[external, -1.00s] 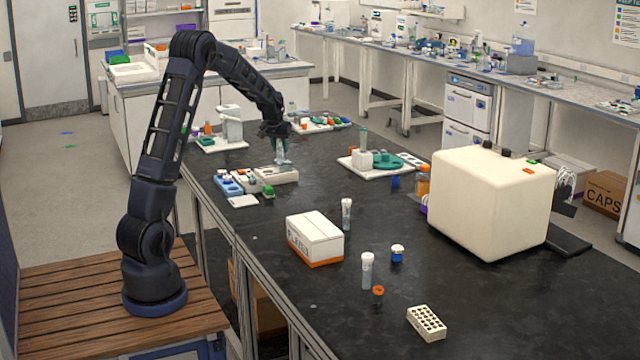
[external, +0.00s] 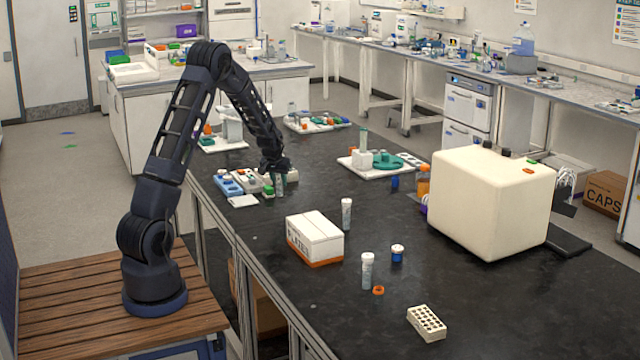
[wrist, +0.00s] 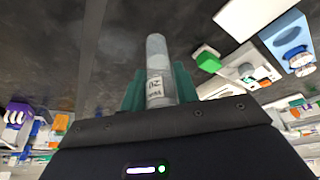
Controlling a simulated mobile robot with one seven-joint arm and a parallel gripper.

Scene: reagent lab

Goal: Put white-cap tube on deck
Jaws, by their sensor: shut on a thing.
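My gripper (external: 277,176) is shut on a clear tube (external: 280,187) that shows just below the fingers in the external view. In the wrist view the tube (wrist: 158,90) sits between the teal fingers (wrist: 157,100), with a pale whitish cap end and a white label with dark print. The tube is over the black bench deck (external: 300,205), just right of the rack group; whether its lower end touches the deck cannot be told. Two other white-capped tubes stand upright on the bench, one beside the white box (external: 346,212) and one nearer the front (external: 367,270).
A blue rack (external: 226,183) and a beige rack lie left of my gripper. A large cream block (external: 490,205) fills the right. Bench between is clear.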

